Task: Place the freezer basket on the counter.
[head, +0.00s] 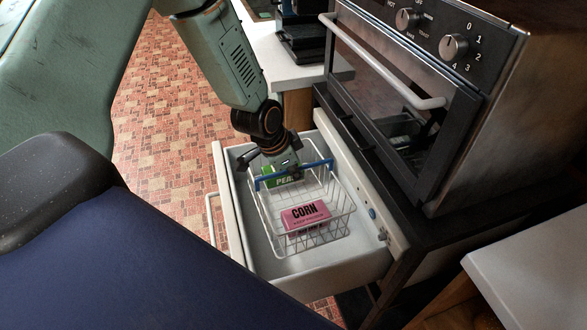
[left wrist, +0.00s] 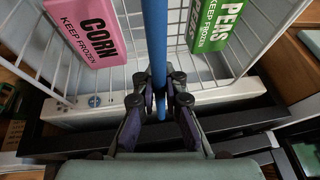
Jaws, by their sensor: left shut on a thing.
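The freezer basket (head: 338,217) is a white wire basket with a blue handle (head: 318,163). It sits inside the open white drawer (head: 268,262). It holds a pink box marked CORN (head: 306,215) and a green box marked PEAS, which is partly hidden by my gripper in the head view and shows in the left wrist view (left wrist: 216,22). My left gripper (head: 283,176) is above the basket, shut on the blue handle, which runs between its fingers in the left wrist view (left wrist: 160,100). The counter (head: 290,66) is a pale top behind the drawer. My right gripper is not in view.
An oven (head: 400,110) with a long door handle stands to the right of the drawer. A dark appliance (head: 300,35) stands on the counter, leaving bare top in front of it. Another pale surface (head: 540,265) is at the lower right. The tiled floor (head: 165,130) is open at left.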

